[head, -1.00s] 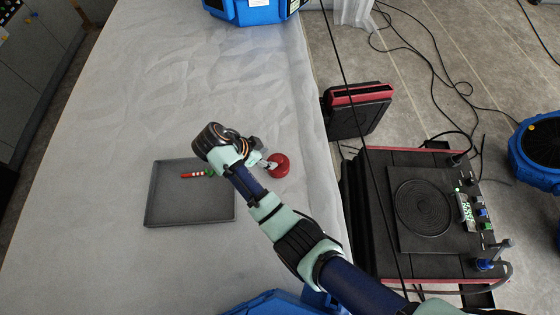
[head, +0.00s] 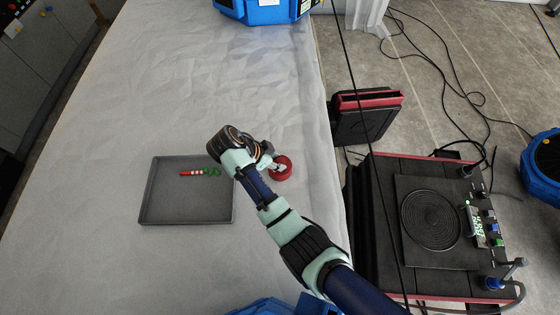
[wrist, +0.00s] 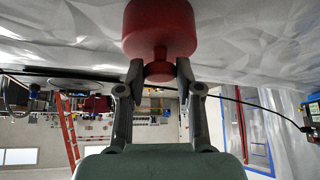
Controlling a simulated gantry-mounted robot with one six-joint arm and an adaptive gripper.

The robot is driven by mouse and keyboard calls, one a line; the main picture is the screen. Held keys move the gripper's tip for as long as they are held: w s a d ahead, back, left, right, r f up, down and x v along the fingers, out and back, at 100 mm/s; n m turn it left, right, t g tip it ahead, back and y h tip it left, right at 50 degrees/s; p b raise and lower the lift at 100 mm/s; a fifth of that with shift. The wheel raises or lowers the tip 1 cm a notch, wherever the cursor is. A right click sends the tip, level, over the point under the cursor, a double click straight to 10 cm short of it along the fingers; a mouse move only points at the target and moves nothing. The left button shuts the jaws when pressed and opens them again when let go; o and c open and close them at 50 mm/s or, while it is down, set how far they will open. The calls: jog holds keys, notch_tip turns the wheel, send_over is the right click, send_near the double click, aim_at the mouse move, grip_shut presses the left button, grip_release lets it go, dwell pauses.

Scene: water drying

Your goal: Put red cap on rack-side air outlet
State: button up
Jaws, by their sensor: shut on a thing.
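The red cap (head: 282,168) is a round red piece with a narrow neck and a small knob. In the head view it is right of the grey tray, over the white sheet. My gripper (head: 273,164) is at the cap. In the wrist view my gripper (wrist: 158,74) has its two fingers on either side of the knob of the red cap (wrist: 160,28), shut on it. The cap's wide body lies beyond the fingertips. Whether it touches the sheet I cannot tell. I cannot make out which part is the rack-side air outlet.
A black-and-red machine (head: 385,240) with a coiled disc and knobs stands right of the sheet edge. A black-and-red case (head: 366,118) is behind it. A blue machine (head: 262,12) stands at the far end.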

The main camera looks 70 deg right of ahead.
jog(key=shift+c, duration=1.4)
notch_tip(320, 180, up, 6)
jog(key=p, duration=0.5)
jog(key=shift+r+p, duration=0.2)
jog(key=shift+p, duration=0.2)
jog(key=shift+f, duration=0.25)
